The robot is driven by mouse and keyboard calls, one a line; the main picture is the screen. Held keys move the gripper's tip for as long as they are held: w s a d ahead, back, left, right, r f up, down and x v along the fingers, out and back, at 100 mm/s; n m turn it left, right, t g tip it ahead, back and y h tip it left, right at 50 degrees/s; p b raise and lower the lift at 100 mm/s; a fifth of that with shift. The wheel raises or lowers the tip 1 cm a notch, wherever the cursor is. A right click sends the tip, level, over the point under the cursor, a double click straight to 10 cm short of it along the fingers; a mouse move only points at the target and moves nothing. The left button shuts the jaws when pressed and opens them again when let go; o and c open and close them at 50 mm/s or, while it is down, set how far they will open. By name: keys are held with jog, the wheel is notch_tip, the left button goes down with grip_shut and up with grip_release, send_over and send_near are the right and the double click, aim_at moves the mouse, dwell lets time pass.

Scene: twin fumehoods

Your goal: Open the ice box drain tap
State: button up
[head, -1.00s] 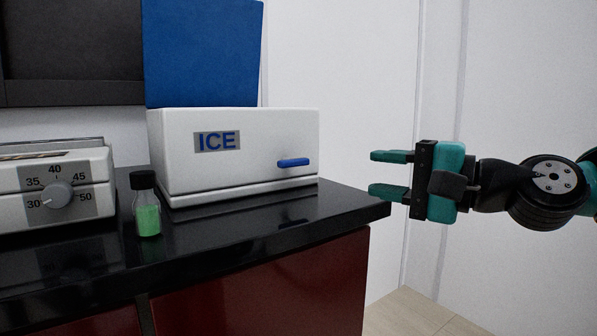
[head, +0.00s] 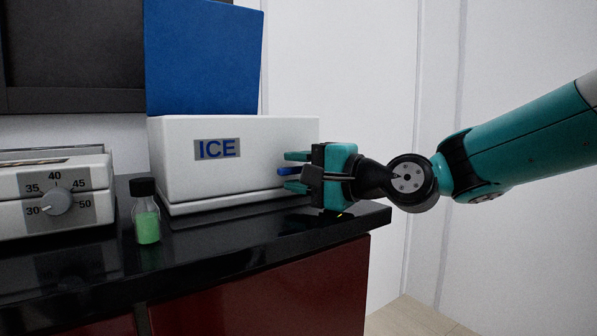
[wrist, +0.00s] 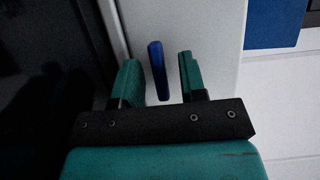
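The white ice box (head: 230,180) marked ICE stands on the black bench. Its drain tap is a small blue bar (head: 287,171) low on the right of the front face, partly hidden by my gripper in the head view. My gripper (head: 291,172) is open at the tap, one finger above it and one below. In the wrist view the blue tap (wrist: 158,70) lies between the two teal fingers of my gripper (wrist: 161,78), with a gap on each side. The tap looks level in the head view.
A bottle of green liquid (head: 147,212) with a black cap stands left of the ice box. A white device with a dial (head: 56,201) is at the far left. The black bench top (head: 262,232) is clear in front of the box. The blue lid (head: 203,58) stands raised.

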jog(key=shift+c, duration=0.2)
grip_shut()
jog(key=n+h+p, duration=0.1)
jog(key=n, duration=0.1)
jog(key=n+p, duration=0.1)
jog(key=n, duration=0.1)
jog(key=shift+r+g+h+p, duration=0.2)
jog(key=shift+g+h+p, duration=0.1)
jog(key=shift+h, duration=0.1)
jog(key=n+h+p, duration=0.1)
jog(key=n+h, duration=0.1)
jog(key=n, duration=0.2)
jog(key=shift+f, duration=0.1)
jog(key=shift+n, duration=0.3)
jog(key=shift+o, duration=0.2)
grip_release()
